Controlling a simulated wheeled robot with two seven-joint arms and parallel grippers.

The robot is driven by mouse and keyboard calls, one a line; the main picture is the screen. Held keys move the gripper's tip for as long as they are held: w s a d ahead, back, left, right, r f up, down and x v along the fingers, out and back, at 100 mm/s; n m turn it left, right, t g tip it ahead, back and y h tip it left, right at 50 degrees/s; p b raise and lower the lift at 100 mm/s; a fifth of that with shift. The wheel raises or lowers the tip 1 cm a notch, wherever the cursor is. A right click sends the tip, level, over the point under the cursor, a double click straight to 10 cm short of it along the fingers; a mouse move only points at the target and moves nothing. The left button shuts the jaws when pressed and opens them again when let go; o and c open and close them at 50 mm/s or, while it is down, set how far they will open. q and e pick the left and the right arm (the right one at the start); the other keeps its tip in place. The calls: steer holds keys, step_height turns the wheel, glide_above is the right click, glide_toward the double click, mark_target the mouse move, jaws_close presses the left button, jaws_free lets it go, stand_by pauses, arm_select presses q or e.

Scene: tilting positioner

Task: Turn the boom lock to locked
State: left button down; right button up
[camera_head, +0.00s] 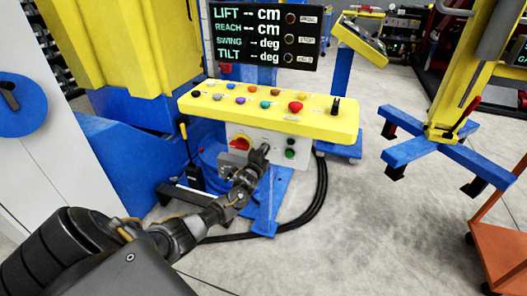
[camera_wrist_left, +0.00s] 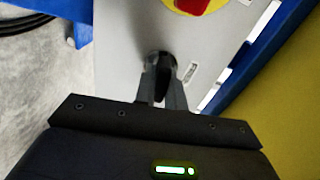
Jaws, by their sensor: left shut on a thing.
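The grey front panel (camera_head: 268,135) sits below the yellow button console. My left gripper (camera_head: 264,150) reaches it between a red-and-yellow rotary switch (camera_head: 240,143) and green buttons (camera_head: 290,148). In the left wrist view, my left gripper (camera_wrist_left: 163,88) is shut on a dark knob (camera_wrist_left: 160,60) on the panel, with a finger on each side. The knob appears to be the boom lock, but its label is too small to read. The fingers hide much of the knob, so I cannot tell its setting. My right gripper is not in view.
The yellow console (camera_head: 270,119) with coloured knobs and a black joystick overhangs the panel. A black display (camera_head: 265,35) shows LIFT, REACH, SWING and TILT without values. Black cables (camera_head: 322,190) curve over the floor.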

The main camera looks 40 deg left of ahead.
arm_select(q)
steer(key=shift+m, duration=0.6)
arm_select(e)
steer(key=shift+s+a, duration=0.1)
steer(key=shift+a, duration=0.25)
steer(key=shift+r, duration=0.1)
arm_select(q)
steer(key=c, duration=1.5)
jaws_free()
steer(key=shift+o, duration=0.2)
steer(key=shift+s, duration=0.1)
steer(key=v, duration=1)
steer(key=shift+s+p, duration=0.25)
steer(key=shift+p, duration=0.15)
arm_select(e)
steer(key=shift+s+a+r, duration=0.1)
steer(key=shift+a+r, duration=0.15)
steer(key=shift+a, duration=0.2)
arm_select(q)
steer(key=shift+d, duration=0.15)
